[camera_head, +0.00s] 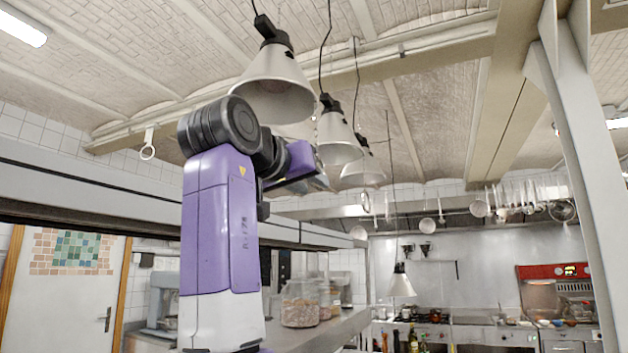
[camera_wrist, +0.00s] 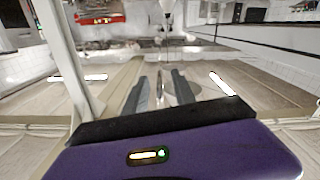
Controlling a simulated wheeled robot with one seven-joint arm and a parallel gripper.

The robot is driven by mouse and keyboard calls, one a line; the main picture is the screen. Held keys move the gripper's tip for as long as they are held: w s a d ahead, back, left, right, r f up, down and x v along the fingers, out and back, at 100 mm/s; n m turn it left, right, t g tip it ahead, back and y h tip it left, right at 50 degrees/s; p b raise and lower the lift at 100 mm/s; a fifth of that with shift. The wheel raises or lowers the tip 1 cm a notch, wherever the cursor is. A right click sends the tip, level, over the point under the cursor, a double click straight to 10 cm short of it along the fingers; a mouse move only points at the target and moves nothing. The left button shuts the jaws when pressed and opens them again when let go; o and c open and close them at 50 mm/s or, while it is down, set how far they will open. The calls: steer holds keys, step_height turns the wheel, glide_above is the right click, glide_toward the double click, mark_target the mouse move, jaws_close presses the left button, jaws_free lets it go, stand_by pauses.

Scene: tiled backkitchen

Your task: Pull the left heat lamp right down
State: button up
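Several heat lamps with pale cone shades and black tops hang on cords in the head view. The leftmost and largest is the left heat lamp (camera_head: 273,82), high up and close to my arm. A second lamp (camera_head: 340,140) and a third lamp (camera_head: 362,170) hang right of it and farther back. My gripper (camera_head: 318,182) is below and right of the left lamp, apart from it and partly hidden by my wrist. In the wrist view my gripper (camera_wrist: 160,76) is open, its two grey fingers apart. I cannot make out any lamp held between them.
A low-hanging lamp (camera_head: 400,284) is farther back. A metal shelf (camera_head: 90,180) crosses the left, and a pale post (camera_head: 585,150) stands at right. Glass jars (camera_head: 300,303) stand on the counter (camera_head: 335,327) beside my arm. The air right of my gripper looks fairly open.

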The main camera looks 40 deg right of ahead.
steer(key=shift+x, duration=1.2)
jaws_close()
steer(key=shift+a, duration=0.1)
stand_by(0.5)
